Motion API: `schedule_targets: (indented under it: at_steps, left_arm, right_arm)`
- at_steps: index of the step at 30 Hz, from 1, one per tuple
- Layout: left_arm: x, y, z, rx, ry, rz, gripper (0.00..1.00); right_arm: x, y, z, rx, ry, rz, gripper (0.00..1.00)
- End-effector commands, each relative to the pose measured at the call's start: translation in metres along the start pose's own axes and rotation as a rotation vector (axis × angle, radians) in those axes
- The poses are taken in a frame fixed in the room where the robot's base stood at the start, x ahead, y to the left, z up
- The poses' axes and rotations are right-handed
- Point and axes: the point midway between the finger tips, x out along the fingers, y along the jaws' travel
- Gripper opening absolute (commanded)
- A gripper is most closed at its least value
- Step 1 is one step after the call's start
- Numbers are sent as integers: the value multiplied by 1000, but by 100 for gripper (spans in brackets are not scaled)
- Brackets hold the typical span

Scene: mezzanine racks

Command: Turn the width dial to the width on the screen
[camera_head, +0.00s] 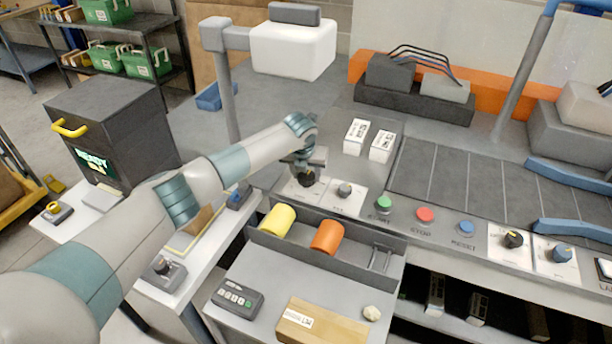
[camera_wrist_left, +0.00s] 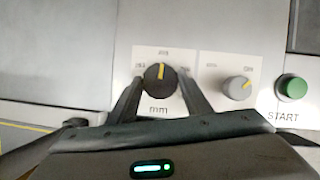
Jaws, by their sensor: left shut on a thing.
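The width dial is a black knob with a yellow pointer line, on a white plate marked "mm" in the left wrist view (camera_wrist_left: 160,77). Its pointer is nearly straight up, towards the blurred top number. In the head view the dial (camera_head: 307,181) is partly hidden under my left gripper (camera_head: 306,168). My left gripper's dark fingers (camera_wrist_left: 160,90) stand on both sides of the dial, shut on it. A small screen (camera_head: 97,168) on the dark cabinet at left shows green text like "READY"; its lower line is unreadable. My right gripper is out of view.
A grey knob (camera_head: 345,189) sits just right of the dial, then green START (camera_head: 384,202), red STOP (camera_head: 425,214) and blue RESET (camera_head: 466,227) buttons. Yellow and orange rolls lie in a tray (camera_head: 365,236) in front. A white overhead unit (camera_head: 293,50) stands behind.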

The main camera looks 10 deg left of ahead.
Motion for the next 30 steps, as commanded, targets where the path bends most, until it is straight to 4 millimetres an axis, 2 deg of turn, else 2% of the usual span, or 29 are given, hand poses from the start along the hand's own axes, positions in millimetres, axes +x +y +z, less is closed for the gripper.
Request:
schedule_targets:
  at_steps: [16,17,19,30]
  left_arm:
    - [0,0,0,-37,2,16,22]
    - [0,0,0,-37,2,16,47]
    - [0,0,0,-37,2,16,63]
    - [-1,0,0,-37,1,15,63]
  right_arm:
    - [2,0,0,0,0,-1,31]
    - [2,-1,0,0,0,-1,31]
    - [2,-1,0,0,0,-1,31]
    - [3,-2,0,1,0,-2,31]
